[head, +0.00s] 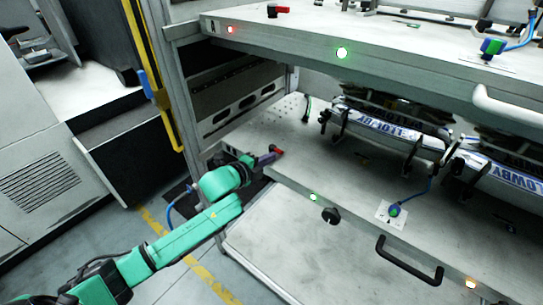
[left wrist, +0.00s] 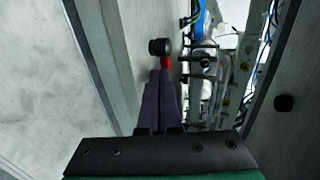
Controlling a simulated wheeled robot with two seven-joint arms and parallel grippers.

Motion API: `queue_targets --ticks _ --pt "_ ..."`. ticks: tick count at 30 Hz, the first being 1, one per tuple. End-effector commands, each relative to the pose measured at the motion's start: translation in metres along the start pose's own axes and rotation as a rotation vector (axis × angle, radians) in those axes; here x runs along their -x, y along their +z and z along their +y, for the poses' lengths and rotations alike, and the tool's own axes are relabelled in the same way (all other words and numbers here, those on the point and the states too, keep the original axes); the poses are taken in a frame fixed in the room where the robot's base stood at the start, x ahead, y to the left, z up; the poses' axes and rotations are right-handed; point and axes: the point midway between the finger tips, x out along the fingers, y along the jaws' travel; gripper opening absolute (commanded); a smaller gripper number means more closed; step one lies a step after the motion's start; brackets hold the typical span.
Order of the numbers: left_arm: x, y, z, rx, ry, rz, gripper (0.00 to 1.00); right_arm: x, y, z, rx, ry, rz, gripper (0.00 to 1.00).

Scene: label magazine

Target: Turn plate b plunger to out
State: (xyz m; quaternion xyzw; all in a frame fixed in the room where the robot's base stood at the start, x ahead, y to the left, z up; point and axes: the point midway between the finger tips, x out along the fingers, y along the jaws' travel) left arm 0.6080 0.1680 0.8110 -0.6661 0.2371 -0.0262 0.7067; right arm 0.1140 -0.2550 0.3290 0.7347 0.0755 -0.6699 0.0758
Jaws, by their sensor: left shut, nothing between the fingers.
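A small plunger with a red lever and a black knob (head: 277,150) stands at the left front corner of the lower plate (head: 350,190). In the left wrist view the black knob (left wrist: 158,46) and red part (left wrist: 166,62) lie just beyond my fingertips. My left gripper (head: 267,158) has its dark purple fingers closed together, pointing at the red part; whether they touch it I cannot tell. The fingers also show in the left wrist view (left wrist: 160,72). A similar red and black plunger (head: 278,10) sits on the upper plate (head: 370,40). No plate letter is readable. My right gripper is out of view.
The upper plate's front edge overhangs the lower one. Magazines with lettering (head: 390,127) sit at the back of the lower plate. A green knob with a blue cable (head: 394,210), a black handle (head: 410,262) and a round black knob (head: 330,215) are nearer the front. A frame post (head: 182,100) stands left.

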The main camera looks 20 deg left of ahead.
Motion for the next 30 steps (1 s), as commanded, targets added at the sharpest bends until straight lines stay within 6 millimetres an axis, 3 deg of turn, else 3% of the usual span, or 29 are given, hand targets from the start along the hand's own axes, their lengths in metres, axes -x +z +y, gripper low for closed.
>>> queue_targets --ticks 5,30 --pt "-0.0126 -0.0003 -0.0035 0.0 0.001 0.0 0.0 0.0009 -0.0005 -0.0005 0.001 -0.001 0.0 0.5" --pt "-0.0147 -0.0031 -0.0033 0.026 0.0 -0.073 0.0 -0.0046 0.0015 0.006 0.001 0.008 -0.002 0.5"
